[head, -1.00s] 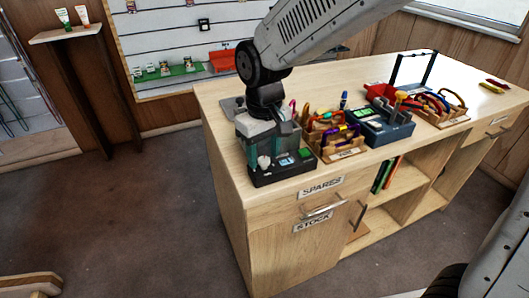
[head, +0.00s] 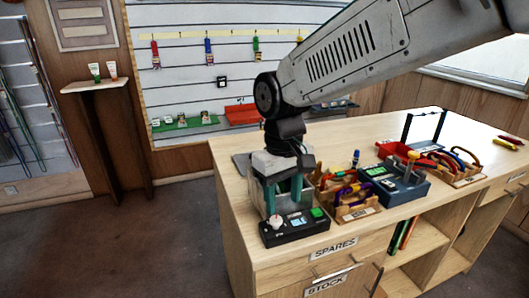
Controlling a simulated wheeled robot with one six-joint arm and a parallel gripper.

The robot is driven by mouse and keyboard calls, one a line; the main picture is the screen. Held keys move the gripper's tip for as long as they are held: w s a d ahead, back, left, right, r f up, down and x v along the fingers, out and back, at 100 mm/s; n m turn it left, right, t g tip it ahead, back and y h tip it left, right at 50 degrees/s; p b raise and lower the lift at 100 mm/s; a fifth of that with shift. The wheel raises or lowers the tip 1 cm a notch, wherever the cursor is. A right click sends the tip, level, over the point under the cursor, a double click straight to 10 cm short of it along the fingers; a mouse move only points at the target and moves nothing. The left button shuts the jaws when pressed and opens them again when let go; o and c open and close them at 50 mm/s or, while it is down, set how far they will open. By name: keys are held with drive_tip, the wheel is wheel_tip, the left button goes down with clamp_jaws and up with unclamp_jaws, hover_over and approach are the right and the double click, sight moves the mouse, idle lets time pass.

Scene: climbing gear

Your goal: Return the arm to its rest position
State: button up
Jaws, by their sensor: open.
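My gripper (head: 282,196) hangs at the end of my grey arm, pointing down over the left end of the wooden counter (head: 236,192). Its two teal fingers are apart. They are in front of or within a clear-walled box with a black front panel (head: 294,228); I cannot tell which. The panel carries a white knob, a small screen and a green button. I see nothing held between the fingers.
Wooden caddies (head: 357,211) and a blue-grey toolbox (head: 397,189) stand close to the right of my gripper. Floor to the left is clear.

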drive_tip(key=s+d+r+m+t, duration=0.2)
drive_tip(key=s+d+m, duration=0.4)
drive_tip(key=s+d, duration=1.2)
drive_tip(key=shift+s+d+r, duration=0.25)
drive_tip(key=shift+d+r, duration=0.4)
drive_tip(key=shift+d, duration=0.2)
